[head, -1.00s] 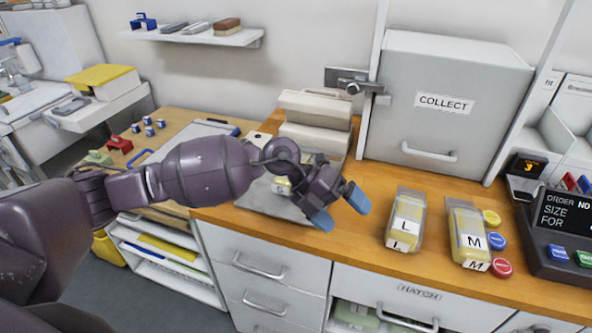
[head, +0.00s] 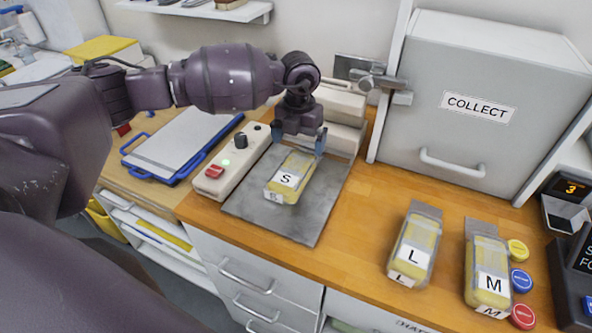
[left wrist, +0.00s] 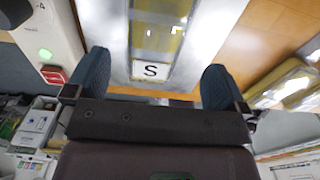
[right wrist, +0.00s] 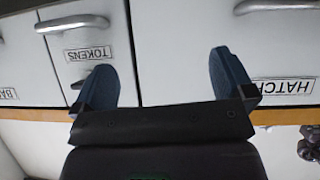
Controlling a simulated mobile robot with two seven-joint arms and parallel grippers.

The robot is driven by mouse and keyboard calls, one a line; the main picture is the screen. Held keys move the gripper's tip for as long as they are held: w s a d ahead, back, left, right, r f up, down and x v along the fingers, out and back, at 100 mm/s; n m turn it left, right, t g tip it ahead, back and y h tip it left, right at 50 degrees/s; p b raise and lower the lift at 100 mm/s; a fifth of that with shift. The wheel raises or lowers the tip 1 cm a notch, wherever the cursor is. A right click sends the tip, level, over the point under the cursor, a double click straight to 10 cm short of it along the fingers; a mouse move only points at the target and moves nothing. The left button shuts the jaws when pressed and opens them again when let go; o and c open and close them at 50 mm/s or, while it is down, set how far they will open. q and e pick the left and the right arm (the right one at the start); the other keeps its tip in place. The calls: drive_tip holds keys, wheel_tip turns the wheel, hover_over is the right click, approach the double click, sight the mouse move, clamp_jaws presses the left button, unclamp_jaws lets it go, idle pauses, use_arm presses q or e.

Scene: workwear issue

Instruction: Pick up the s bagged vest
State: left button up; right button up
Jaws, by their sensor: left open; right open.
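The S bagged vest (head: 290,178) is a clear bag with yellow fabric and a white S label. It lies on a grey metal plate (head: 310,222) on the wooden counter. My left gripper (head: 301,140) is open just above the far end of the bag. In the left wrist view the bag (left wrist: 155,45) shows ahead, between the open fingers (left wrist: 155,80) and apart from them. My right gripper (right wrist: 175,80) is open and empty, facing drawer fronts below the counter; it is not in the head view.
Bagged vests marked L (head: 414,248) and M (head: 487,270) lie to the right, beside coloured round tokens (head: 521,281). A control box (head: 233,160) with a green light borders the plate on the left. The COLLECT cabinet (head: 480,110) stands at the back right.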

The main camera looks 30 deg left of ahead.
sight(296, 163)
use_arm(q)
wheel_tip(296, 163, down, 3)
drive_tip(key=shift+r, duration=0.15)
drive_tip(key=shift+f, duration=0.3)
drive_tip(key=shift+s+f, duration=0.1)
drive_tip(key=shift+f, duration=0.35)
wheel_tip(296, 163, down, 4)
drive_tip(key=shift+s+a+f, duration=0.1)
drive_tip(key=shift+f, duration=0.1)
drive_tip(key=shift+c, duration=0.2)
drive_tip(key=c, duration=0.7)
use_arm(e)
drive_tip(key=shift+d+r, duration=0.1)
drive_tip(key=shift+r, duration=0.1)
